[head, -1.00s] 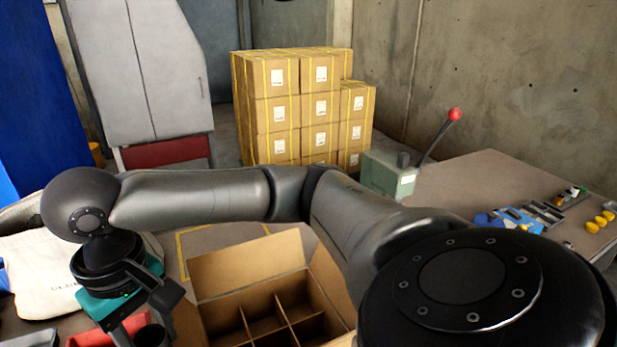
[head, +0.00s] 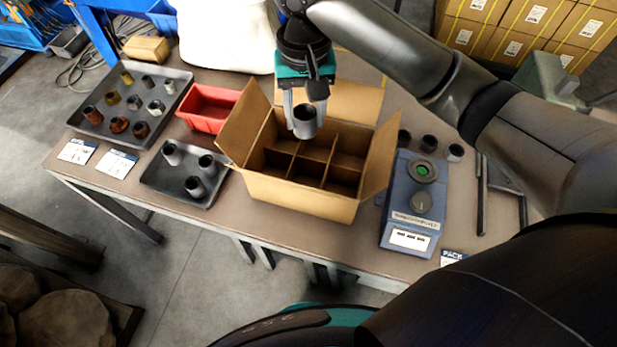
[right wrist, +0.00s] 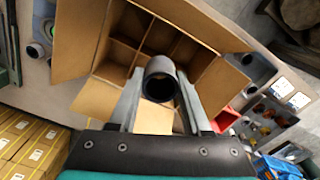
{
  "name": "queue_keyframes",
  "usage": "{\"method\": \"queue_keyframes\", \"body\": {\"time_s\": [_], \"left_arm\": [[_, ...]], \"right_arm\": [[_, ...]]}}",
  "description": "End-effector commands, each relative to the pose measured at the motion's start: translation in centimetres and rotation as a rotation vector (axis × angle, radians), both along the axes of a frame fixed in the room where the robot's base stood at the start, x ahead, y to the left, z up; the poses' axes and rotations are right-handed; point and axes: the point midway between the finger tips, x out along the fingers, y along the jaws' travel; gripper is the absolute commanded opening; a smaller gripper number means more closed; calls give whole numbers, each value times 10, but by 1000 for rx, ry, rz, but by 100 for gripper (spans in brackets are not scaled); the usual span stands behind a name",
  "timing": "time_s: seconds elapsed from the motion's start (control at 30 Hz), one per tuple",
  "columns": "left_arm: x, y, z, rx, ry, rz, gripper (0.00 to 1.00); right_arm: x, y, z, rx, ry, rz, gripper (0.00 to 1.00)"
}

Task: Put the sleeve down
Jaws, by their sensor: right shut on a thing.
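My right gripper (head: 304,108) is shut on a dark grey sleeve (head: 305,125), a short hollow cylinder. It holds the sleeve upright over the back part of the open cardboard box (head: 300,198). Dividers split the box into several compartments, and those I can see into look empty. In the right wrist view the sleeve (right wrist: 160,78) sits between the two fingers, with the box (right wrist: 75,50) beyond it. I cannot tell exactly which compartment lies below it. My left gripper is not in view.
A red bin (head: 207,107) stands left of the box. A small tray (head: 165,181) with three grey sleeves and a larger tray (head: 93,126) with several mixed sleeves lie farther left. The box flaps stand open.

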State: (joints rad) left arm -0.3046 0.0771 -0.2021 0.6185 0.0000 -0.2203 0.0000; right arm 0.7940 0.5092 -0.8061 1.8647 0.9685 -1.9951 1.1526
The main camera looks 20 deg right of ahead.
Motion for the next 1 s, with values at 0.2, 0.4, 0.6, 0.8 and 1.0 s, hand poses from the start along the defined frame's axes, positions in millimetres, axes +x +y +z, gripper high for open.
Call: {"method": "queue_keyframes", "body": {"time_s": [0.2, 0.4, 0.6, 0.8, 1.0], "left_arm": [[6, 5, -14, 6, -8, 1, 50], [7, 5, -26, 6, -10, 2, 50], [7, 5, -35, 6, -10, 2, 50], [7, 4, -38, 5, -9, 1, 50], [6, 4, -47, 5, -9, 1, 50]], "right_arm": [[-1, -1, -54, -4, 7, -6, 0], [-1, -1, -107, -3, 6, -5, 0], [0, 0, -145, -2, 2, -4, 0], [0, 0, -158, -1, 0, -3, 0], [-1, 0, -187, -2, 4, -3, 0]]}}
